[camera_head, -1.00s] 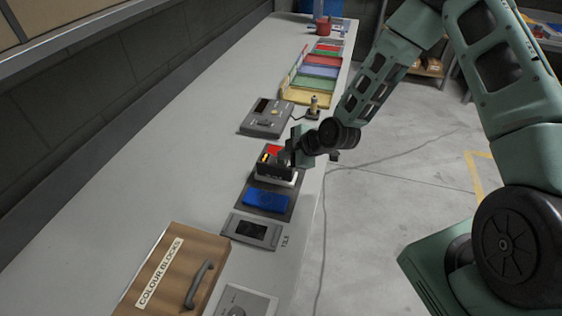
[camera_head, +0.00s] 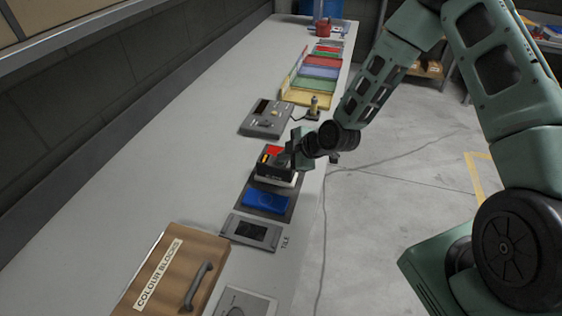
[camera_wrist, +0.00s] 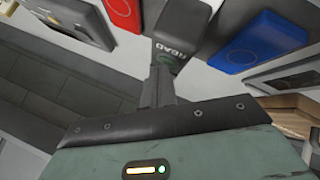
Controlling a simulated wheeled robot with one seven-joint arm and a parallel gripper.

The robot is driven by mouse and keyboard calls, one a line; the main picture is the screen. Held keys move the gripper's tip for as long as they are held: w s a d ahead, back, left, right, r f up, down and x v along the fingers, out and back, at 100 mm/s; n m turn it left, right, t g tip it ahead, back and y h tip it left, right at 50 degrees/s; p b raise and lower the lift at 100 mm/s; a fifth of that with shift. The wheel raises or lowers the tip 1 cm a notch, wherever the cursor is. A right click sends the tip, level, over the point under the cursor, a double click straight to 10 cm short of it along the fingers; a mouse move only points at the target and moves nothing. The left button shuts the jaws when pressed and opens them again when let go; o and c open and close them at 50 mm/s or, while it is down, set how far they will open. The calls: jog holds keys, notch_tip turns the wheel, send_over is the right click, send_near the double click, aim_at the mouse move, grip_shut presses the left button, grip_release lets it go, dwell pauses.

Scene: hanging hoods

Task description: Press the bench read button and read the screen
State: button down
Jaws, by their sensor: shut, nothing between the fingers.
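The bench reader (camera_head: 276,164) is a black block on a light base near the bench's right edge. In the wrist view its dark top (camera_wrist: 184,28) carries the word READ, with a dark round button (camera_wrist: 168,60) partly hidden by my fingers. My gripper (camera_head: 291,158) is shut and empty, with its fingertips (camera_wrist: 162,72) at the button. I cannot tell whether they touch it. A grey unit with a dark screen (camera_head: 250,231) lies nearer, beside the word TILE. The screen shows no readable text.
A blue tile (camera_head: 266,202) lies on a dark pad between reader and screen. A red tile (camera_wrist: 124,8) is beyond the reader. A wooden COLOUR BLOCKS box (camera_head: 172,270), a grey control panel (camera_head: 265,118) and coloured trays (camera_head: 318,72) share the bench. The bench's left side is clear.

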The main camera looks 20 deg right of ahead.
aim_at(285, 164)
jog(key=shift+r, duration=0.15)
jog(key=shift+r+p, duration=0.45)
jog(key=shift+r, duration=0.15)
jog(key=shift+r, duration=0.15)
jog(key=shift+r+p, duration=1.5)
jog(key=shift+r, duration=0.9)
jog(key=s+a+r+m+g+h+b, duration=0.1)
jog(key=s+a+r+m+g+b, duration=0.2)
jog(key=s, duration=0.4)
jog(key=s+a+r+g+h+b, duration=0.1)
jog(key=s+a+r+b, duration=0.15)
jog(key=s+a, duration=0.35)
jog(key=s+d+r+m+g+h+b, duration=0.1)
jog(key=s+r+m, duration=0.1)
jog(key=s, duration=0.8)
jog(key=s+d+r+m+g+h+b, duration=0.1)
jog(key=s+r+m+g+b, duration=0.1)
jog(key=s, duration=0.7)
notch_tip(285, 164, up, 2)
jog(key=shift+s+m+h, duration=0.35)
jog(key=shift+m+h, duration=0.05)
jog(key=shift+m, duration=0.3)
